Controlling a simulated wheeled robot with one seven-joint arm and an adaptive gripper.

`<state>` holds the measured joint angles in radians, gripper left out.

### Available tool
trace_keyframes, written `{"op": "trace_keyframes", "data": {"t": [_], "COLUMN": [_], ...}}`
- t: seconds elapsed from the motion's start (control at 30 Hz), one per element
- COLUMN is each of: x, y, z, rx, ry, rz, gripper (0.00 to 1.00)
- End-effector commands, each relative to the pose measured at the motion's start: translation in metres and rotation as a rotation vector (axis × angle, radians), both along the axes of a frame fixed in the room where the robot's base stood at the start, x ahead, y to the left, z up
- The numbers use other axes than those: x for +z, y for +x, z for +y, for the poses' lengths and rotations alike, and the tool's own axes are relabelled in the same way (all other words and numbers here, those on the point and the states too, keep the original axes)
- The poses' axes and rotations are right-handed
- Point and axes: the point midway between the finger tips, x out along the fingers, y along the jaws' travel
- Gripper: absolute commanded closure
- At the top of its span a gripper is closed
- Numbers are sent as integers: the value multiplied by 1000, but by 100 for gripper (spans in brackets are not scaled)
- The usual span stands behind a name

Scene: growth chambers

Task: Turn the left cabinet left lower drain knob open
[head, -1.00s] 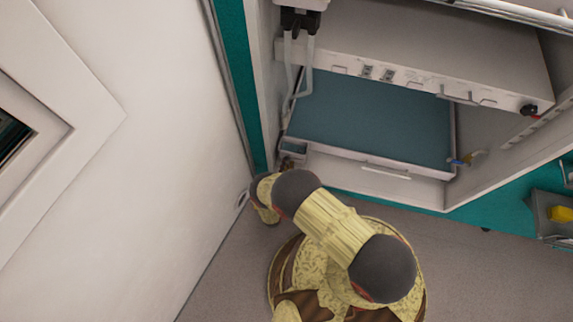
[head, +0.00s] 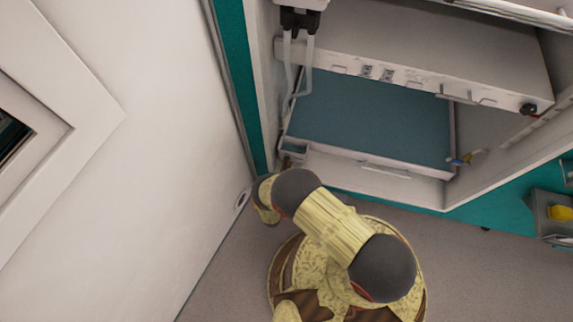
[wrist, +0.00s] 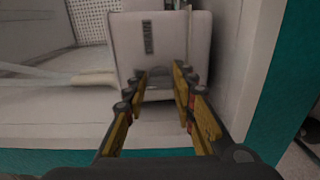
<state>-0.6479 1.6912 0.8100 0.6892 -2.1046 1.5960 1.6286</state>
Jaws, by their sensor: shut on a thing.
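In the wrist view, my gripper (wrist: 160,78) has its two yellow-and-black fingers around a pale part (wrist: 159,94) at the lower edge of a white block (wrist: 162,45) with a dark label. I cannot tell whether this part is the left lower drain knob; no knob shape shows clearly.
Pale hoses (head: 306,75) hang at the cabinet's left side. A white wall (head: 150,150) stands close on the left. Grey floor (head: 480,270) is free at the lower right.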

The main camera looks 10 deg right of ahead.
Motion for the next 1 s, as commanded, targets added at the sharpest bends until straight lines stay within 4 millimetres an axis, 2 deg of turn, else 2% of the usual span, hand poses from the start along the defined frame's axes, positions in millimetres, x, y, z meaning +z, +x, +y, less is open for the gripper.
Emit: {"op": "trace_keyframes", "data": {"t": [0.23, 0.27, 0.57, 0.87, 1.0], "x": [-1, -1, -1, 0, 0], "y": [-1, -1, 0, -1, -7], "z": [-1, -1, -1, 0, 3], "rx": [-1, -1, -1, 0, 1], "ry": [0, 0, -1, -1, -1], "rz": [3, 3, 1, 1, 1], "gripper": [99, 73, 56, 55, 55]}}
